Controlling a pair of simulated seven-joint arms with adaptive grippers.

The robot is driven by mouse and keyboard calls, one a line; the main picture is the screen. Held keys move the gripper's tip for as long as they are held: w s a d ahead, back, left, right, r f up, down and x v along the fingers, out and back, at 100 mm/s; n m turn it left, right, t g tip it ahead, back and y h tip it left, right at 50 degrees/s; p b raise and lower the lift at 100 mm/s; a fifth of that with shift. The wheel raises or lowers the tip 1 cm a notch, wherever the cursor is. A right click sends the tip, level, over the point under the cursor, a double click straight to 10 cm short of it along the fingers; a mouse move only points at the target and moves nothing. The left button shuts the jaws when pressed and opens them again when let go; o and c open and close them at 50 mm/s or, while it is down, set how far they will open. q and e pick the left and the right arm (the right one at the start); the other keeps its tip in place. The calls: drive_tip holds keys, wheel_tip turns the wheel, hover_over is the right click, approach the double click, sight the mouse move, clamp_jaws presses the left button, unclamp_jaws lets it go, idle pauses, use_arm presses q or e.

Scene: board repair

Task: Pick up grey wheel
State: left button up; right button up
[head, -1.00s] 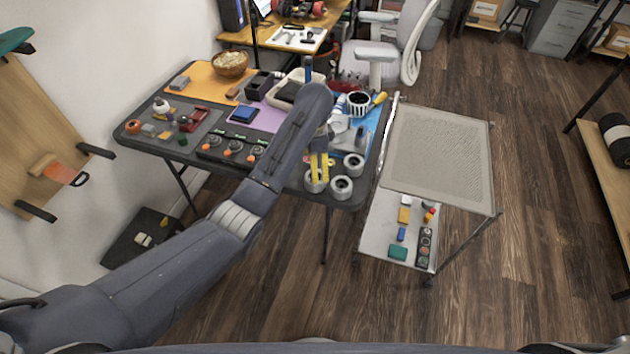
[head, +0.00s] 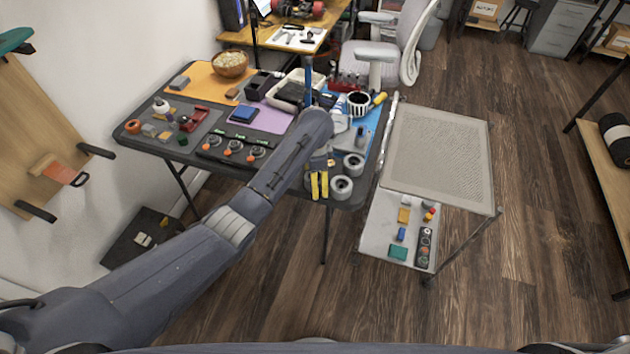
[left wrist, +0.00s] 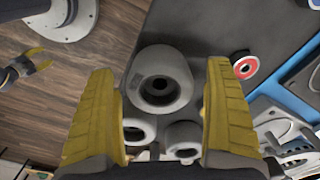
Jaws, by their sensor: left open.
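Grey wheels stand near the front corner of the dark table. In the head view one grey wheel (head: 342,188) and another grey wheel (head: 353,164) show; a third is hidden behind my left gripper (head: 319,188). In the left wrist view the nearest grey wheel (left wrist: 160,62), with a dark centre hole, lies between and beyond the two yellow fingers, which are spread and empty. Two more grey wheels (left wrist: 138,131) (left wrist: 183,138) show lower between the fingers. What looks like my right gripper (left wrist: 38,59), its yellow tips apart, is at the left edge of the wrist view.
A mesh-topped cart (head: 440,150) stands close to the right. Open floor lies in front.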

use_arm(q)
drive_tip(key=shift+f, duration=0.1)
drive_tip(key=shift+c, duration=0.3)
drive_tip(key=c, duration=1.4)
drive_tip(key=shift+o, duration=0.2)
